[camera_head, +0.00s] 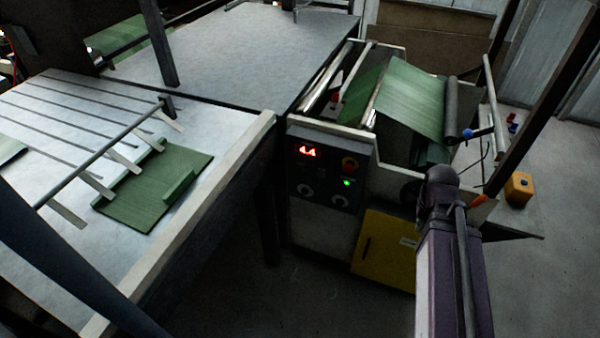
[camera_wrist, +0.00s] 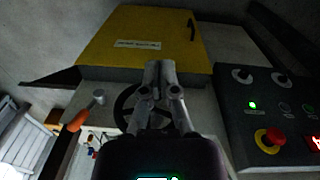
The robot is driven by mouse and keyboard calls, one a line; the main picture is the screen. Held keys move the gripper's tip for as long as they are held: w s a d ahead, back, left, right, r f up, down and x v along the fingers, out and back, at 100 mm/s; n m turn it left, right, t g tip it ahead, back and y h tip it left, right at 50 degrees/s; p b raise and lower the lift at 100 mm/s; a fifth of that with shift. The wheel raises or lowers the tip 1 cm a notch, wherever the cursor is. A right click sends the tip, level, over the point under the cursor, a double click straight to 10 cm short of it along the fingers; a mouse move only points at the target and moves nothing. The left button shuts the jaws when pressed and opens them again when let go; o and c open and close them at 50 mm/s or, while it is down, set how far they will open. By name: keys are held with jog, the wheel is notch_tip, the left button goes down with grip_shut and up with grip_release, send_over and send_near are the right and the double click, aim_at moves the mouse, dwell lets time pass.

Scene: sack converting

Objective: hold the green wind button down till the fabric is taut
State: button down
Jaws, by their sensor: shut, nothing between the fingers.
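The green wind button (camera_head: 347,182) glows on the dark control panel (camera_head: 325,172) at the machine's front. It also shows lit in the wrist view (camera_wrist: 252,105), right of my gripper. My gripper (camera_wrist: 160,68) is shut and empty, its fingertips together in front of the machine below the yellow door. It is apart from the button, and nothing presses the button. In the head view my arm hides the gripper. The green fabric (camera_head: 412,92) spans the top of the machine by a dark roller (camera_head: 451,110); I cannot tell how taut it is.
The panel has a red display (camera_head: 308,151), a red stop button on yellow (camera_head: 349,163) and knobs. A yellow door (camera_head: 385,250), a handwheel (camera_wrist: 128,104) and an orange-handled lever (camera_wrist: 85,112) are close by. A table (camera_head: 240,165) stands left.

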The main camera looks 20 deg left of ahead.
aim_at(300, 170)
jog(key=w+a+f+n+t+h+b, duration=0.15)
jog(key=w+a+f+b, duration=0.3)
jog(key=a, duration=0.55)
jog(key=w+a+f+n+t+h+b, duration=0.1)
jog(key=w+a+f+n+t+b, duration=0.3)
jog(key=a, duration=0.6)
jog(key=a+f+n+t+b, duration=0.1)
jog(key=a+b, duration=0.3)
jog(key=a, duration=0.7)
jog(key=w+a+f+n+t+b, duration=0.1)
jog(key=a+b, duration=0.3)
jog(key=a, duration=0.7)
jog(key=shift+a+f+n+t+y, duration=0.35)
jog(key=shift+a+f+n+t, duration=0.1)
jog(key=shift+f+n, duration=0.15)
jog(key=shift+w+d, duration=0.1)
jog(key=shift+w, duration=0.1)
jog(key=shift+w+d+f, duration=0.1)
jog(key=shift+w+d, duration=0.1)
jog(key=shift+w, duration=1.9)
jog(key=shift+w+d, duration=0.15)
jog(key=shift+w, duration=1.95)
jog(key=shift+w, duration=0.15)
jog(key=shift+w, duration=0.3)
